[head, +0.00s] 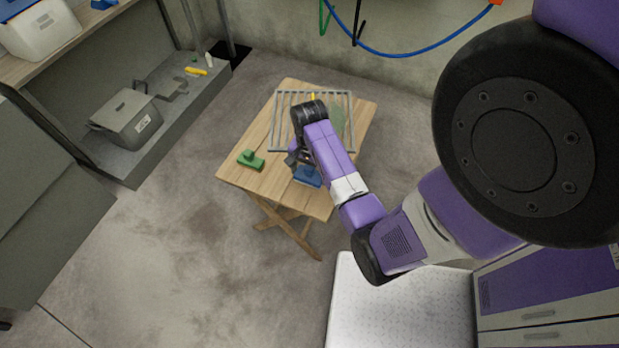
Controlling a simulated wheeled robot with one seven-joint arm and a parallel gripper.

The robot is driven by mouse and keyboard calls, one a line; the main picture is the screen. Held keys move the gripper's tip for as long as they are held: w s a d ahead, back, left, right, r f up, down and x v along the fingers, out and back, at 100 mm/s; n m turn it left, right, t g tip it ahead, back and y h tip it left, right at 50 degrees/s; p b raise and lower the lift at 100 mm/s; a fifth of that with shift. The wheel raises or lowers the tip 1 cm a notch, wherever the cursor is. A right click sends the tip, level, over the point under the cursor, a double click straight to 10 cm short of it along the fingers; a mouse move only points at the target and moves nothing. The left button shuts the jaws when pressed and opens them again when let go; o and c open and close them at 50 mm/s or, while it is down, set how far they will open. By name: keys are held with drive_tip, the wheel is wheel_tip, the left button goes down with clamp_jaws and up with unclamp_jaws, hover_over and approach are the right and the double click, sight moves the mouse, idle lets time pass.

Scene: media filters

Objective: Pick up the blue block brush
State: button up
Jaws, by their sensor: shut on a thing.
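The blue block brush (307,176) is at the front right part of the small wooden table (240,174), partly hidden by my arm. My gripper (297,160) points down just above and behind it, mostly covered by my purple wrist and forearm. The gripper is shut on the blue block brush. I cannot tell whether the brush touches the tabletop or hangs just above it.
A green block brush (250,160) lies on the table to the left of my gripper. A grey wire rack (274,122) covers the back of the table, with a green item and something yellow at it. A grey lidded bin (126,118) stands on a low shelf at left.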

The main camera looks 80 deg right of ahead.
sight(309, 167)
wheel_tip(309, 167, up, 16)
drive_tip(key=p, duration=0.3)
drive_tip(key=shift+f+p, duration=0.25)
drive_tip(key=shift+p, duration=0.15)
drive_tip(key=o, duration=0.8)
drive_tip(key=c, duration=1.4)
drive_tip(key=shift+w+r, duration=0.1)
drive_tip(key=shift+r, duration=0.1)
